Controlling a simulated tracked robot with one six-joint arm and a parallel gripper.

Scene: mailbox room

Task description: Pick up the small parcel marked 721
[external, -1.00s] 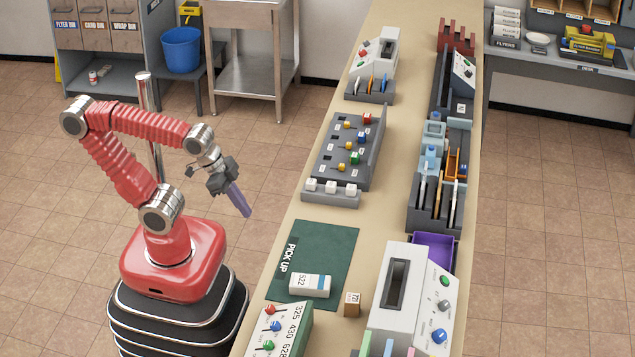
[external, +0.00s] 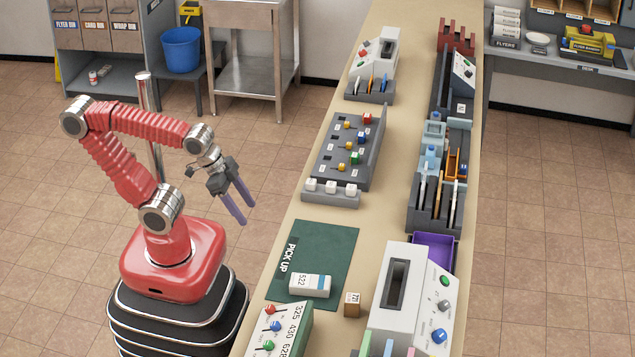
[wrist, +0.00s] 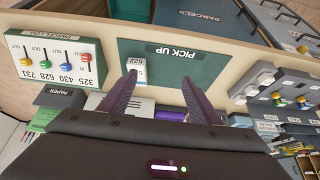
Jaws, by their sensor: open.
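A small brown parcel (external: 352,304) with a white number label, too small to read surely, sits on the counter just right of the green PICK UP mat (external: 335,245). I cannot make it out in the wrist view. A white parcel (external: 310,286) marked 522 lies on the mat's near part; it also shows in the wrist view (wrist: 136,72). My gripper (external: 246,212) is open and empty, its two purple fingers apart. It hangs in the air left of the counter, up and left of the brown parcel. In the wrist view the spread fingers (wrist: 160,92) point toward the mat.
A lever panel (external: 284,330) with numbers stands left of the brown parcel, near the mat's front edge. A grey machine (external: 397,290) with knobs stands close on its right. A rack of small knobs (external: 343,150) lies beyond the mat. The mat's far part is bare.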

